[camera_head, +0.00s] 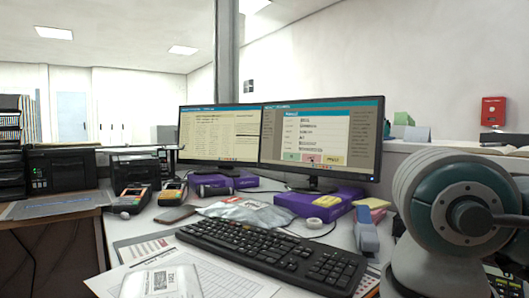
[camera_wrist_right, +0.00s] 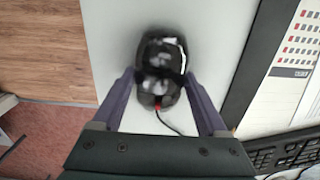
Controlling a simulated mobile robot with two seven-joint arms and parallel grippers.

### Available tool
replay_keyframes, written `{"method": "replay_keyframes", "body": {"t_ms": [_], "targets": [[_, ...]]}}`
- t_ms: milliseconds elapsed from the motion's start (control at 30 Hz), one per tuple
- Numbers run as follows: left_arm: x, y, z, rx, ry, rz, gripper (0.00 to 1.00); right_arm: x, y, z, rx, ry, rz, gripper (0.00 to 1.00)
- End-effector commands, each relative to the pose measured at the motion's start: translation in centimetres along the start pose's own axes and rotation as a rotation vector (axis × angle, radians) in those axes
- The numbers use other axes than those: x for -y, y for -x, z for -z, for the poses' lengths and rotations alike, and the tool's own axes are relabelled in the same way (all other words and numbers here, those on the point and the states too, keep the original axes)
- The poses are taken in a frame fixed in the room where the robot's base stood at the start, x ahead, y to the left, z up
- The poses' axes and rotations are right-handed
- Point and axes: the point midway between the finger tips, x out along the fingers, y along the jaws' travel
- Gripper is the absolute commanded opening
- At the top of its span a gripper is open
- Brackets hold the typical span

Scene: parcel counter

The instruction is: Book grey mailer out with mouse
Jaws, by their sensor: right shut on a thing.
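My right gripper (camera_wrist_right: 159,80) is in the right wrist view, with its two purple fingers shut on the sides of a black mouse (camera_wrist_right: 161,52). The mouse is on or just above a light counter top, its red-ended cable trailing from the near end. A grey mailer (camera_head: 246,212) lies behind the keyboard in the head view. The right monitor (camera_head: 322,137) shows a window with several lines and a row of green, red and yellow buttons. The left monitor (camera_head: 219,134) shows a yellowish page. The right gripper is hidden in the head view; my left gripper is not in view.
A black keyboard (camera_head: 272,252) lies in front of the monitors. A clear-looking packet with a label (camera_head: 160,282) lies on papers at the front. Purple boxes (camera_head: 308,205), a tape roll (camera_head: 327,201) and card terminals (camera_head: 133,197) crowd the counter. The counter edge is left of the mouse.

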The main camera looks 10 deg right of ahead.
Motion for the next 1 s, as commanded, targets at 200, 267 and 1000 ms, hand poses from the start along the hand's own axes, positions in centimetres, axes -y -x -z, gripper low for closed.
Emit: {"method": "replay_keyframes", "body": {"t_ms": [200,267,1000], "targets": [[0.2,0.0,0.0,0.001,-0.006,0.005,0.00,0.0,0.0,0.0,0.000,0.000,0.000,0.17],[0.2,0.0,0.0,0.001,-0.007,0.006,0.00,0.0,0.0,0.0,0.000,0.000,0.000,0.81],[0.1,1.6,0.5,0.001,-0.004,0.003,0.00,0.1,5.4,0.1,-0.002,0.000,0.005,1.00]]}}
